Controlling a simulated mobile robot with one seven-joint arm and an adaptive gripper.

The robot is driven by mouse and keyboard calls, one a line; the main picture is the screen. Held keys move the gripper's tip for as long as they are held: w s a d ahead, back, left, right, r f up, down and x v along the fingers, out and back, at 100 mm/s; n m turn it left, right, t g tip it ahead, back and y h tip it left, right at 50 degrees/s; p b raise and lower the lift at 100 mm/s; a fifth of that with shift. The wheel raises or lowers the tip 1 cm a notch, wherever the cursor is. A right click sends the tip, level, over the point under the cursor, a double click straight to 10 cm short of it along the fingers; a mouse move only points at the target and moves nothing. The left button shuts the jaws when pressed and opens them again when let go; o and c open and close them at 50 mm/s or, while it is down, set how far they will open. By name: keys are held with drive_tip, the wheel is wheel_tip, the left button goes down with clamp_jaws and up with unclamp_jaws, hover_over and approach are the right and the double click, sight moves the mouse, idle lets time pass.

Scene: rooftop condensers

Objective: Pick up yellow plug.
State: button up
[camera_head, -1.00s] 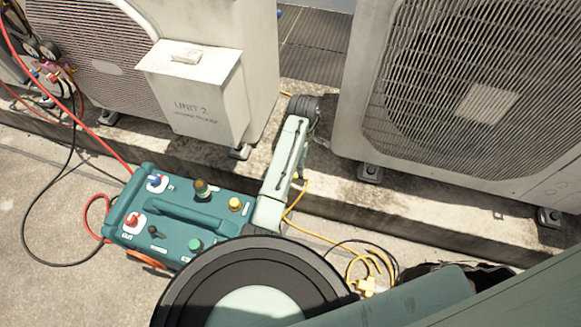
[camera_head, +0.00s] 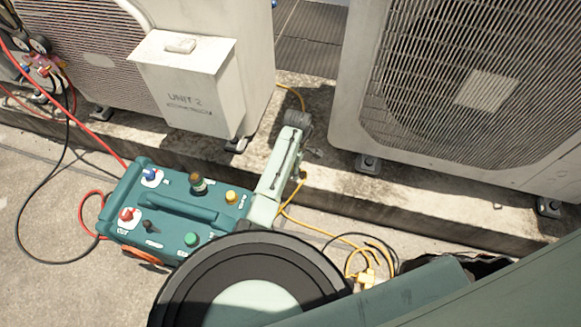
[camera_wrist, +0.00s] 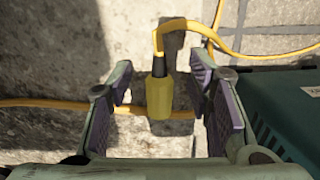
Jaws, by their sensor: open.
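The yellow plug (camera_wrist: 159,98) has a yellow body and a dark collar, with a yellow cord leaving its far end in the wrist view. It shows between the two spread fingers of my gripper (camera_wrist: 161,82), with a gap on each side. I cannot tell how far below the fingertips it lies. In the head view my gripper (camera_head: 297,120) is over the concrete ledge between the two condensers, and the plug is hidden there. Yellow cord (camera_head: 292,92) shows just behind my gripper.
A teal machine (camera_head: 175,213) with knobs stands left of my arm, and its side shows at the right in the wrist view (camera_wrist: 285,105). A left condenser (camera_head: 255,60) and a right condenser (camera_head: 350,90) flank the gap. Coiled yellow cord (camera_head: 375,255) lies on the ground at right.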

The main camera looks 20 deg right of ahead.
drive_tip(key=shift+c, duration=0.5)
clamp_jaws()
drive_tip(key=shift+r, duration=0.15)
wheel_tip(320, 180, up, 10)
drive_tip(key=p, duration=0.1)
drive_tip(key=shift+p, duration=0.4)
